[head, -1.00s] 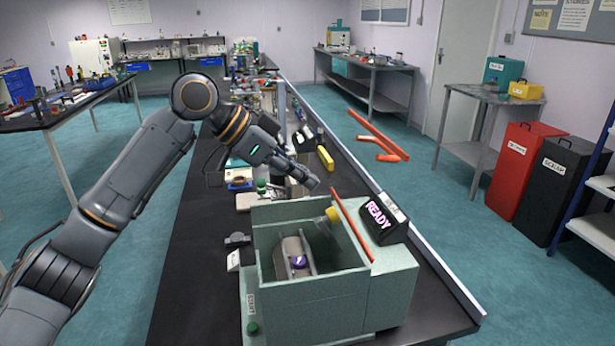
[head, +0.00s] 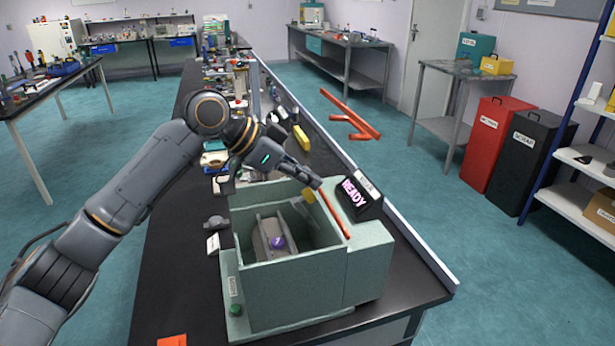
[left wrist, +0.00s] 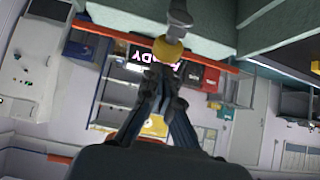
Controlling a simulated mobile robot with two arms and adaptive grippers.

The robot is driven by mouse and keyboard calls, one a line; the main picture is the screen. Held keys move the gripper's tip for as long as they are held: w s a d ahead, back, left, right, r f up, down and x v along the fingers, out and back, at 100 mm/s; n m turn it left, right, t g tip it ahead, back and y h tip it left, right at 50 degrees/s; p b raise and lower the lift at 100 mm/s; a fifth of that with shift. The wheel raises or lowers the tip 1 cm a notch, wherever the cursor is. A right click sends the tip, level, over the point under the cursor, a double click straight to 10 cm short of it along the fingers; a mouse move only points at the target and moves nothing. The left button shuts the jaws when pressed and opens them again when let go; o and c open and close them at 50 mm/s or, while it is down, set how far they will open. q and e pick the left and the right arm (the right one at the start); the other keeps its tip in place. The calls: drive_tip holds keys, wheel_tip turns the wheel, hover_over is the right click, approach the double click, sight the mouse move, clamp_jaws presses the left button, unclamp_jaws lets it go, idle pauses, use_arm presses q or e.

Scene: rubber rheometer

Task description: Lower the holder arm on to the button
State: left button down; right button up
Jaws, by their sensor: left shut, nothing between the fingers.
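The green-grey rheometer box (head: 290,290) stands on the black bench, open at the top. A purple button (head: 277,243) lies on the grey metal seat inside it. What looks like the holder arm has a yellow knob (head: 309,195) near the box's right wall; the left wrist view shows the knob (left wrist: 168,50) on a grey metal rod (left wrist: 180,16). My left gripper (head: 316,183) is shut and empty, its fingertips right by the knob. In the left wrist view the fingertips (left wrist: 162,72) overlap the knob's lower edge; I cannot tell whether they touch. My right gripper is out of view.
A red bar (head: 334,214) runs along the box's right wall, beside a display reading READY (head: 358,194). A green knob (head: 236,309) is at the box's front left corner. Instruments crowd the bench behind; the bench left of the box (head: 175,270) is mostly clear.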

sight(294, 207)
use_arm(q)
drive_tip(key=shift+s+a+f+h+b, duration=0.1)
drive_tip(key=shift+a+f+h+b, duration=0.05)
drive_tip(key=shift+a+h+b, duration=0.2)
drive_tip(key=shift+a, duration=0.1)
drive_tip(key=shift+s+a+f+t+h+b, duration=0.3)
drive_tip(key=shift+a+f+h+b, duration=0.2)
drive_tip(key=shift+a+b, duration=0.2)
drive_tip(key=a+f+b, duration=0.1)
drive_tip(key=s+a+f+h+b, duration=0.1)
drive_tip(key=a, duration=0.1)
drive_tip(key=a+f+h+b, duration=0.1)
drive_tip(key=a, duration=0.1)
drive_tip(key=shift+s+t+h+b, duration=0.25)
drive_tip(key=shift+s+t+b, duration=0.05)
drive_tip(key=shift+t+b, duration=0.1)
drive_tip(key=shift+s+a+f+b, duration=0.2)
drive_tip(key=shift+a+f+b, duration=0.1)
drive_tip(key=shift+a+f, duration=0.6)
drive_tip(key=shift+d+f, duration=0.1)
drive_tip(key=shift+f, duration=0.05)
drive_tip(key=v, duration=1.2)
